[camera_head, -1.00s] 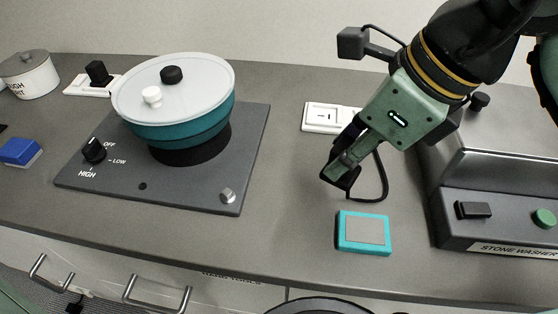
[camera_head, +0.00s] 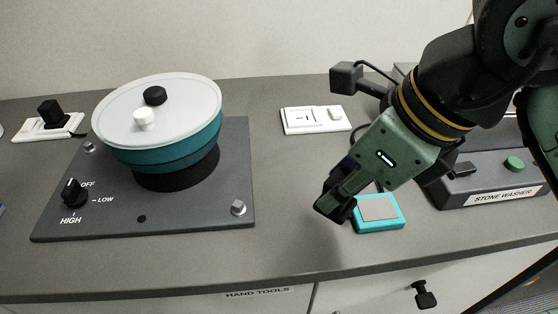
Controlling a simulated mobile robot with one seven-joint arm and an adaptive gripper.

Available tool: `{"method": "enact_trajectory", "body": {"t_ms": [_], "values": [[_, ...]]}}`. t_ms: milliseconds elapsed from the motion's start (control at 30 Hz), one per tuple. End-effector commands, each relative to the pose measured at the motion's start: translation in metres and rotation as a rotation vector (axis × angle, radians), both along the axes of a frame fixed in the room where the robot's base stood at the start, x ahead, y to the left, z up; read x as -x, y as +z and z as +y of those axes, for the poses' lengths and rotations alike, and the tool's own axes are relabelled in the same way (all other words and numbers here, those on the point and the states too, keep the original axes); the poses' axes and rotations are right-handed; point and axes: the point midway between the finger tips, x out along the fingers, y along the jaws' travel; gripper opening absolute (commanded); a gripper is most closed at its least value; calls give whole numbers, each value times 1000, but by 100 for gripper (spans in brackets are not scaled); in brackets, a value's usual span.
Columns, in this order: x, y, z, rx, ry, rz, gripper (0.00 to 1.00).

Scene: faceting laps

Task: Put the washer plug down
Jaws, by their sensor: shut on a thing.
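My gripper (camera_head: 334,205) is shut on the dark washer plug and holds it over the counter, just left of the teal-framed block. The plug is mostly hidden by the dark fingers, so its outline cannot be told. A short piece of its black cord (camera_head: 380,186) shows behind the gripper. The stone washer (camera_head: 470,196), a grey machine with a labelled front and a green button, stands at the right, partly behind my arm. A white socket plate (camera_head: 300,124) with a switch lies at the back of the counter, with no plug in it.
The teal-framed block (camera_head: 380,226) lies close right of the gripper. Another socket plate (camera_head: 30,133) holds a black plug (camera_head: 52,113). The grey counter (camera_head: 285,215) is clear between hot plate and gripper.

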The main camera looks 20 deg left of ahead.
Motion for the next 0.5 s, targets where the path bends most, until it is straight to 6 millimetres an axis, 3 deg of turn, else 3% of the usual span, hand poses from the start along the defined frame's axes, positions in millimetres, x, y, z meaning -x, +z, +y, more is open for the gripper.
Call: {"method": "enact_trajectory", "body": {"t_ms": [500], "values": [[-88,-8,82,-1,4,2,0]]}}
